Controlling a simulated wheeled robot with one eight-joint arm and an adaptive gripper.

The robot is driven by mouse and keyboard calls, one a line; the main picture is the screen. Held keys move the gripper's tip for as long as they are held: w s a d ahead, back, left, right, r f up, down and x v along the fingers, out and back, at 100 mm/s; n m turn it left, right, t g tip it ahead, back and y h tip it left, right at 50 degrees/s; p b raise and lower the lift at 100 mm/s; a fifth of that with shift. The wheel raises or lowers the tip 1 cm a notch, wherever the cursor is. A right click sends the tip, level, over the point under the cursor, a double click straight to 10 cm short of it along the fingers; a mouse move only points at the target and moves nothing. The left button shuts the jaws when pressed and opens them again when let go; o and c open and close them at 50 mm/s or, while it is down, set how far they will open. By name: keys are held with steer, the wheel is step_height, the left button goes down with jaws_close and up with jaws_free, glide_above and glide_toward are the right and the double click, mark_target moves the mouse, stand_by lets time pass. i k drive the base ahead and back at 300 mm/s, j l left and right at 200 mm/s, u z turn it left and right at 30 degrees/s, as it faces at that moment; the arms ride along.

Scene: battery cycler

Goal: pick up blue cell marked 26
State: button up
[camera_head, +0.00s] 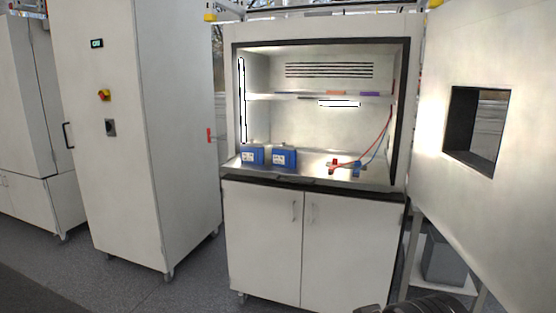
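Two blue cells with white labels stand side by side on the metal floor of the open chamber, towards its left. One is the left blue cell (252,155), the other the right blue cell (284,157), with a small gap between them. The label marks are too small to read, so I cannot tell which is 26. My gripper's fingers do not show. A dark rounded part cut off by the bottom edge, right of centre, looks like part of my arm, well in front of and below the cells.
The chamber (300,184) sits on a white cabinet (262,240). Red and blue leads (376,145) run to clips (345,167) at the right of its floor. A shelf (280,97) spans above. The open door (428,110) stands at right, a tall cabinet (135,150) at left.

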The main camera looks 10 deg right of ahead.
mark_target(249, 155)
steer(key=i+l+u, duration=0.15)
steer(key=i, duration=0.25)
steer(key=i+l+u, duration=0.15)
steer(key=i+l, duration=0.25)
